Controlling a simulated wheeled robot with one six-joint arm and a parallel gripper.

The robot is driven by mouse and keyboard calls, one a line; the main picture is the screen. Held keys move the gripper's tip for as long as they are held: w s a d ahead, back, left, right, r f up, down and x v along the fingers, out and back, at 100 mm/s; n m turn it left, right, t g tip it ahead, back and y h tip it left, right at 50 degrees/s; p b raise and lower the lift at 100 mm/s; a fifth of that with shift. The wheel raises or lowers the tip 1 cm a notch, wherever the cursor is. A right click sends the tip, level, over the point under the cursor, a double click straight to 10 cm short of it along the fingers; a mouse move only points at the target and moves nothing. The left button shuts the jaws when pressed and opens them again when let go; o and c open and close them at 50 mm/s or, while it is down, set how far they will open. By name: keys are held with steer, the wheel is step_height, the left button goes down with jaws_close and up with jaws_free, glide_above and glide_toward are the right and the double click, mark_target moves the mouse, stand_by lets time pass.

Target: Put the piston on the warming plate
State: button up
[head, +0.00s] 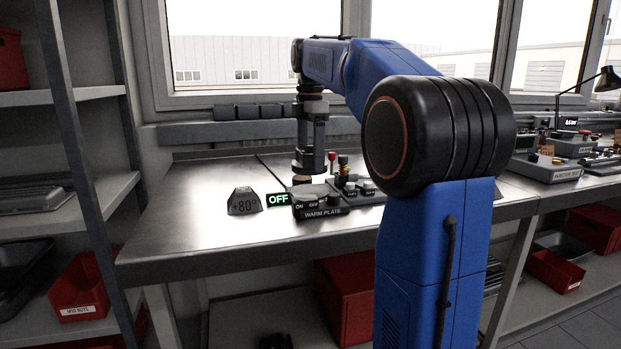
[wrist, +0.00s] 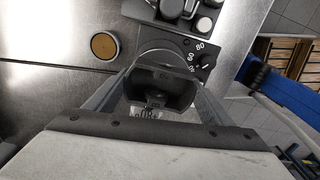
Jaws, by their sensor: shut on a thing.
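The warming plate (head: 322,212) is a dark unit marked WARM PLATE on the steel bench, with a pale round top (head: 318,189) and ON and OFF buttons. My gripper (head: 309,170) points straight down just above it. In the wrist view my gripper (wrist: 160,88) is shut on a dark, hollow piece, which I take for the piston (wrist: 175,80). It hides much of the round plate (wrist: 160,50) beyond it. I cannot tell whether the piston touches the plate. The unit's dial (wrist: 206,62) shows 60 and 80.
A +80° block (head: 244,202) and a lit OFF sign (head: 278,199) stand left of the unit. A tan disc (wrist: 104,45) lies on the bench nearby. A small-parts fixture (head: 362,188) stands close on the right. The bench's left part is clear.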

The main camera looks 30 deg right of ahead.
steer(key=shift+f, duration=2.9)
steer(key=shift+f, duration=0.1)
steer(key=o, duration=1.4)
step_height(320, 180, up, 12)
steer(key=shift+r, duration=0.1)
steer(key=shift+s, duration=0.1)
